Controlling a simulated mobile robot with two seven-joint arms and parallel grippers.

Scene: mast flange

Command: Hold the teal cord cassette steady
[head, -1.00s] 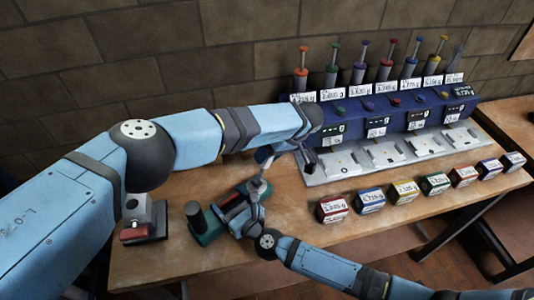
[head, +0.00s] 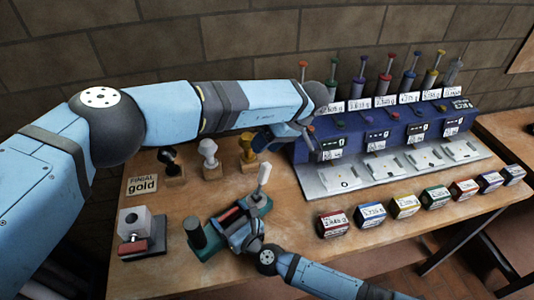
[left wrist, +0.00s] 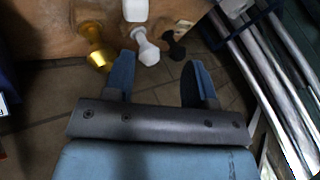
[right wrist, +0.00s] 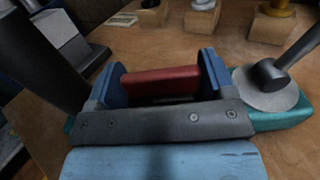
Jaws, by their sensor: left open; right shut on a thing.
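The teal cord cassette (head: 207,250) lies on the wooden table at the front left. It has a dark green upright cylinder (head: 195,232), a red bar (right wrist: 160,80) and a crank with a white handle (head: 263,175). My right gripper (head: 240,222) is shut on the red bar, with one finger at each end in the right wrist view (right wrist: 162,78).
Black (head: 170,160), white (head: 209,150) and gold (head: 247,148) pieces on wooden blocks stand behind the cassette. A grey device (head: 135,225) stands left. A blue dispenser rack (head: 305,150) and several coloured boxes (head: 370,216) are on the right. Front table area is mostly clear.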

